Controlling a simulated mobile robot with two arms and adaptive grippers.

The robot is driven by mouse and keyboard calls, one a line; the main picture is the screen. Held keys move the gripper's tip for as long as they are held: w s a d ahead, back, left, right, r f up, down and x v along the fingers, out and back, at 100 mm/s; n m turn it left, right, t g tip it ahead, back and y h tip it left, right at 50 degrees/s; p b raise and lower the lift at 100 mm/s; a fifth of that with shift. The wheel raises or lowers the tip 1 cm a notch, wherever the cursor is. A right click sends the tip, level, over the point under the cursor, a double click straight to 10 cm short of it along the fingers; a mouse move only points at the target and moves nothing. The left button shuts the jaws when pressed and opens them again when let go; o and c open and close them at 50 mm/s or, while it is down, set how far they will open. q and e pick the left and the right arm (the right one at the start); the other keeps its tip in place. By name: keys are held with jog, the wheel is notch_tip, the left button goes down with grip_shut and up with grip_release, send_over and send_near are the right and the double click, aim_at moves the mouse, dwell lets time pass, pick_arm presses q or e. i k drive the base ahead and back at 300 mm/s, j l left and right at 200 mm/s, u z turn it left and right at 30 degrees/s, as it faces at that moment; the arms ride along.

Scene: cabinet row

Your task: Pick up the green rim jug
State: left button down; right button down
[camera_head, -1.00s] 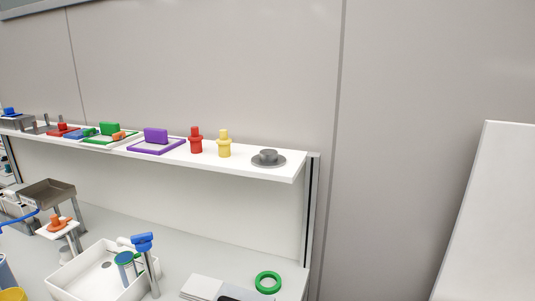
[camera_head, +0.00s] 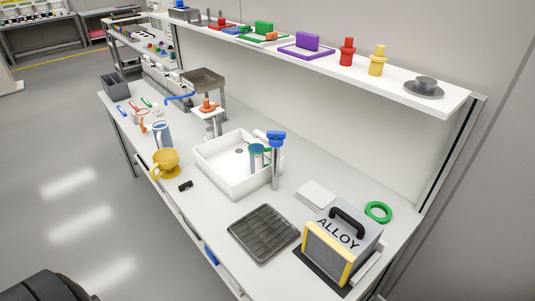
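A small blue-grey vessel with a green rim (camera_head: 258,157) stands in the white basin (camera_head: 205,171) on the bench; I take it for the green rim jug. The blue-topped tap (camera_head: 276,160) stands right beside it and its head overlaps the vessel's right side in the picture. A taller blue and white jug (camera_head: 162,135) stands left of the basin; no green rim is clear on it. Neither of my grippers shows in the view.
A yellow pouring cup (camera_head: 166,163) stands near the bench's front edge. A dark grid tray (camera_head: 263,234), an ALLOY box (camera_head: 342,243) and a green ring (camera_head: 378,212) lie to the right. A shelf (camera_head: 400,90) hangs above the back. The floor (camera_head: 75,165) at left is clear.

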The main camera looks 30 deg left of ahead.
aim_at(256, 150)
jog(key=i+j+z, duration=0.1)
jog(key=j, duration=0.8)
jog(key=j+z, duration=0.1)
jog(key=j, duration=0.8)
jog(key=i, duration=0.05)
